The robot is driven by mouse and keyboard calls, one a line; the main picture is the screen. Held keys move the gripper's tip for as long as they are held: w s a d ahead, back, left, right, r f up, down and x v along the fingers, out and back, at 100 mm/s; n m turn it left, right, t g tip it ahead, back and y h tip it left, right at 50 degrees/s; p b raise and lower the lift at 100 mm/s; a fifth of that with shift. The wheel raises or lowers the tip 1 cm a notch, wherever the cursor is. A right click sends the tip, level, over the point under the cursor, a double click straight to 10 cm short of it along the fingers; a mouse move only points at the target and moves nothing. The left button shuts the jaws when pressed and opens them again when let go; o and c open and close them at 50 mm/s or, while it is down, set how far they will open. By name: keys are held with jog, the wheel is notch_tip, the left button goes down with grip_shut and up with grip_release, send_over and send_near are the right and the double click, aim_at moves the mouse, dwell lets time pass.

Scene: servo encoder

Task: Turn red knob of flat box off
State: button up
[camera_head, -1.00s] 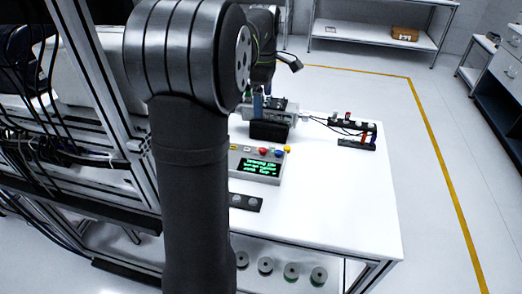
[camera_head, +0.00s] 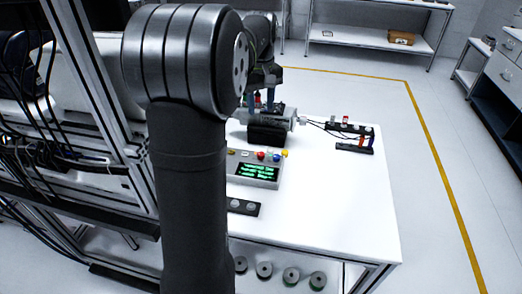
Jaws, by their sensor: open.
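A grey flat box (camera_head: 236,180) with a dark display of green text lies on the white table, its left end hidden behind my arm. The knob's turn position is too small to tell. My gripper (camera_head: 264,99) is open, its two blue fingers apart. It is behind the flat box, at the silver and black servo unit (camera_head: 266,132). Whether the fingers touch that unit cannot be told.
Black racks with small coloured parts (camera_head: 354,149) stand at the table's back right, wired to the servo unit. A black strip (camera_head: 243,208) lies in front of the flat box. The table's right part (camera_head: 345,210) is clear. A metal frame stands at left.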

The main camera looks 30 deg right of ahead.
jog(key=m, duration=1.8)
send_near(261, 153)
notch_tip(261, 153, down, 8)
jog(key=shift+f, duration=0.25)
jog(key=shift+c, duration=0.4)
grip_shut()
